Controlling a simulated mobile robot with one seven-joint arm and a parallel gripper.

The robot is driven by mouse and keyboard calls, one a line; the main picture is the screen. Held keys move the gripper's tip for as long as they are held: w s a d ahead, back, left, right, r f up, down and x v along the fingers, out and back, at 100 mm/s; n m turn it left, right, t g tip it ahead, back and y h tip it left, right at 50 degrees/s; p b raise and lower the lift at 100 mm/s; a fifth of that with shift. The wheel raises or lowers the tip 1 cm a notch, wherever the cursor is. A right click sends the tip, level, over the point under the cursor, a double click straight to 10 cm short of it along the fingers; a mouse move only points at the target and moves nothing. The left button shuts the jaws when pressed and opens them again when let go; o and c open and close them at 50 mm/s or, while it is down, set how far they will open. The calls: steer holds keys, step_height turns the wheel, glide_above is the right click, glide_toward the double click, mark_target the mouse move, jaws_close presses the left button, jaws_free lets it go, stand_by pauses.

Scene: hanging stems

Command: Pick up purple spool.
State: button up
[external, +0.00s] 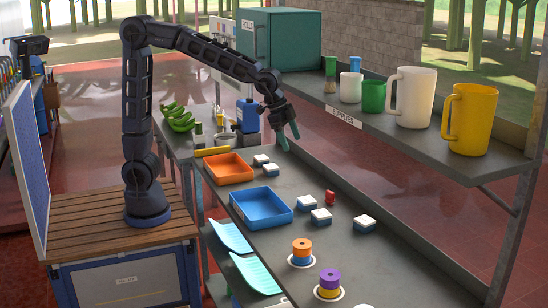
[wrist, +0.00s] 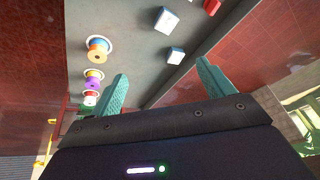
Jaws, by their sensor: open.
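The purple spool (external: 329,279) sits on top of a yellow one, on a white round base at the near end of the grey table. In the wrist view the purple spool (wrist: 93,82) shows at left, beyond my left fingertip and apart from it. My gripper (external: 288,137) is up over the far part of the table, well away from the spool. In the wrist view its two teal fingers (wrist: 160,78) are spread, with nothing between them.
An orange spool (external: 302,246) on a blue one stands just behind the purple one. White-and-blue blocks (external: 321,216), a red item (external: 330,198), an orange tray (external: 228,168) and a blue tray (external: 262,207) are on the table. A shelf (external: 420,135) with mugs overhangs the right side.

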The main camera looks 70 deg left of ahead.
steer(key=d+f+m+g+h, duration=0.15)
steer(key=d+f, duration=0.25)
steer(key=d, duration=0.6)
steer(key=d+f+m, duration=0.2)
steer(key=d+f, duration=0.1)
steer(key=d, duration=0.6)
steer(key=m+g, duration=0.1)
steer(key=m, duration=0.2)
glide_toward(330, 274)
steer(key=shift+h, duration=0.35)
steer(key=x, duration=0.9)
steer(key=shift+f, duration=0.45)
steer(key=c, duration=1.1)
